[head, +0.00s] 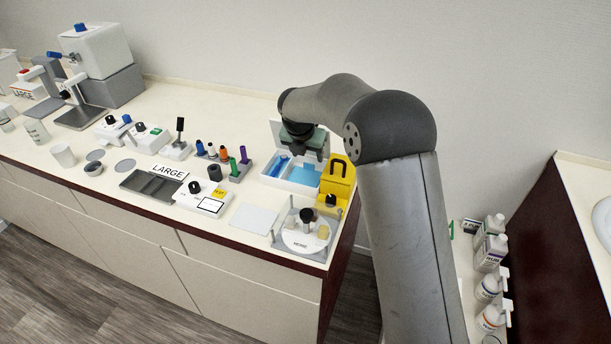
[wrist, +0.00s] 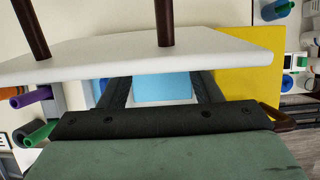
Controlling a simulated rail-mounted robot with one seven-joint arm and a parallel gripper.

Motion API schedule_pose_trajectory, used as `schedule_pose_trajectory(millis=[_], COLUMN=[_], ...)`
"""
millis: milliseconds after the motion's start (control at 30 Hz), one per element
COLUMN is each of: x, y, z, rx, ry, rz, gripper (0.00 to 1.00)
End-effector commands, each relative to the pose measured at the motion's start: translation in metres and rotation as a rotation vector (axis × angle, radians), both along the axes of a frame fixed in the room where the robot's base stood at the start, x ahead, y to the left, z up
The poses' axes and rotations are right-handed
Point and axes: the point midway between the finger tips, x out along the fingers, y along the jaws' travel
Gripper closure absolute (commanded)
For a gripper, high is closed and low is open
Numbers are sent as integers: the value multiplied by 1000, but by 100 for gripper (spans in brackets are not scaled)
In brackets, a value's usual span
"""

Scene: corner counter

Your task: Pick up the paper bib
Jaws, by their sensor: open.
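A light blue flat sheet (wrist: 163,86), which looks like the paper bib, lies in the right part of a white open box (head: 268,181) on the counter. It also shows in the head view (head: 303,176). My gripper (wrist: 161,80) is open above the box. Its two dark fingers frame the light blue sheet on the left and right in the wrist view, with nothing held between them. In the head view my gripper (head: 304,150) hangs over the back of the box and hides part of it. Fingertip height above the sheet cannot be told.
A yellow container (head: 338,180) stands close to the box's right. Purple (head: 243,154) and green (head: 234,167) capped items stand to its left. A round device with posts (head: 305,235) is in front. A white slab with brown posts (wrist: 250,50) crosses the wrist view.

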Motion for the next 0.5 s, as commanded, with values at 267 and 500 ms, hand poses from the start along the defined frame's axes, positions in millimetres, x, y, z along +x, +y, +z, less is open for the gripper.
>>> schedule_pose_trajectory(millis=[267, 500], x=[10, 17], y=[0, -3], z=[-33, -50], rx=[-1, 0], ry=[2, 0], rz=[1, 0], gripper=[42, 42])
